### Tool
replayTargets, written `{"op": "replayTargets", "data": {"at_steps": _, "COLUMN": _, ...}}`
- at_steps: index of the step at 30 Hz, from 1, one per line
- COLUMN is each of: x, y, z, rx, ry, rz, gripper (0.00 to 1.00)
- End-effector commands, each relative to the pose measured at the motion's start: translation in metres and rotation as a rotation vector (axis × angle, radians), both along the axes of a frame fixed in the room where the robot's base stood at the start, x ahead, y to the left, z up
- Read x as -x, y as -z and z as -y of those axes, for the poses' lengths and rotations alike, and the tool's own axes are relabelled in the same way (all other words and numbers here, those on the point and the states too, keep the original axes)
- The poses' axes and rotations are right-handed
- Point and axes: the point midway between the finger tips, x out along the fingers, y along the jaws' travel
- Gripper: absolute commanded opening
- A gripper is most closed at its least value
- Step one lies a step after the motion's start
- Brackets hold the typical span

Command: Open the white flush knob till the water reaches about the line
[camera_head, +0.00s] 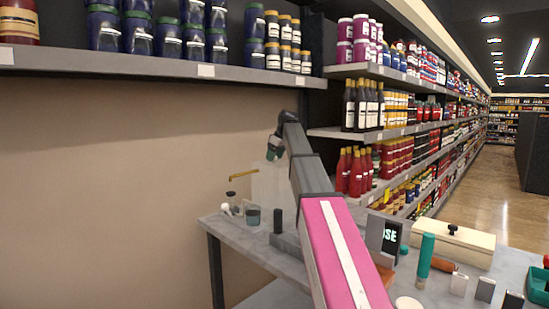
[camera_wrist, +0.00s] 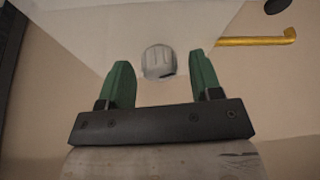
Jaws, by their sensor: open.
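The white flush knob (camera_wrist: 157,61) is a ridged round knob on a pale panel (camera_wrist: 110,25), seen in the wrist view. My gripper (camera_wrist: 160,68) is open, with one green finger to the left of the knob and one to its right, and clear gaps on both sides. I cannot tell whether the fingertips are level with the knob or short of it. In the head view my gripper (camera_head: 274,151) is above the pale panel (camera_head: 268,185) at the back of the table. The knob cannot be made out there. No water or level line can be made out.
A yellow pipe (camera_wrist: 258,41) sticks out at the right in the wrist view; it also shows in the head view (camera_head: 243,174). A lidded box (camera_head: 452,243) stands at right.

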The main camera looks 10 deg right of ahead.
Motion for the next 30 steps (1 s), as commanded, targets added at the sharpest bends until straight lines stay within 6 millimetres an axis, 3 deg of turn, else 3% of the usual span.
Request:
{"op": "replayTargets", "data": {"at_steps": 10, "x": -0.0011, "y": 0.0035, "z": -0.0010, "rx": 0.000, "ry": 0.000, "rz": 0.000, "gripper": 0.59}}
{"op": "replayTargets", "data": {"at_steps": 15, "x": -0.0010, "y": 0.0034, "z": -0.0009, "rx": 0.000, "ry": 0.000, "rz": 0.000, "gripper": 0.09}}
{"op": "replayTargets", "data": {"at_steps": 30, "x": 0.0002, "y": 0.0032, "z": -0.0018, "rx": 0.001, "ry": 0.118, "rz": 0.001, "gripper": 0.10}}
